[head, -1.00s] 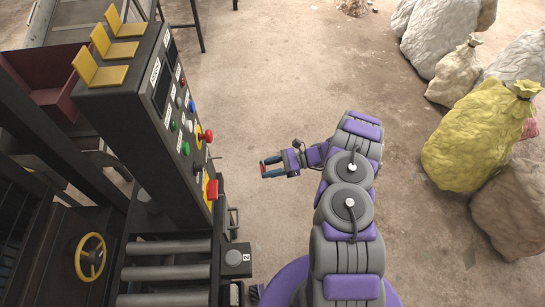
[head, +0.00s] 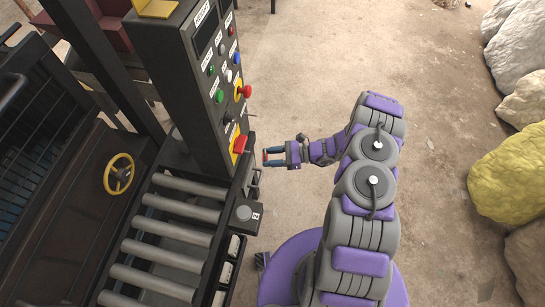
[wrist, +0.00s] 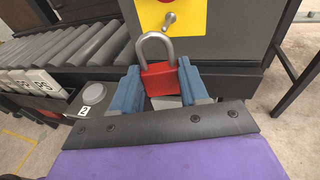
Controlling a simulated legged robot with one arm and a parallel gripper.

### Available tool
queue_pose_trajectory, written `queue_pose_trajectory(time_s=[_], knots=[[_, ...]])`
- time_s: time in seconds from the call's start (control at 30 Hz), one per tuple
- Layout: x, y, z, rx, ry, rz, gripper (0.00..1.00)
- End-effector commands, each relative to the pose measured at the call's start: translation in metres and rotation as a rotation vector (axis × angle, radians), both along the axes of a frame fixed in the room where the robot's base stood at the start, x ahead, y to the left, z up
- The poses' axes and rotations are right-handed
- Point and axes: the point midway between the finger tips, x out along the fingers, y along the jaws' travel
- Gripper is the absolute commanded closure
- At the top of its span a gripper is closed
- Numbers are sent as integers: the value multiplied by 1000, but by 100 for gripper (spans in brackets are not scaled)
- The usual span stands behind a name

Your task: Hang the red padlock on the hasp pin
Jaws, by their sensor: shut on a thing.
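The red padlock (wrist: 160,78) is between the two blue fingers of my gripper (wrist: 162,88) in the wrist view. Its grey shackle points up and stands clear above the fingers. The hasp pin (wrist: 169,19), a short grey metal peg, sticks out of a yellow plate (wrist: 190,14) beyond the shackle. The pin shows above the shackle's top, and the two look apart. In the head view my gripper (head: 274,157) is shut on the padlock, just right of the control panel. The padlock is only a small red patch there, and I cannot make out the pin.
The control panel (head: 196,75) carries several buttons and a red handle (head: 240,144). A roller conveyor (head: 165,247) and a numbered grey button box (head: 245,215) lie below it. The floor between is open.

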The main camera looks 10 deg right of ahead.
Motion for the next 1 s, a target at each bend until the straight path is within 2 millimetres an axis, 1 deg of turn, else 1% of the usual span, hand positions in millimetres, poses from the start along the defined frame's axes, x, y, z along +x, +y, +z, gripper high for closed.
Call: queue_pose_trajectory(time_s=[0.03,0.3,0.67,1.0], knots=[[0,5,0,-1,0,3,90],[6,22,-2,-4,0,2,90],[12,36,-3,1,0,3,90],[18,55,-5,-2,0,3,90]])
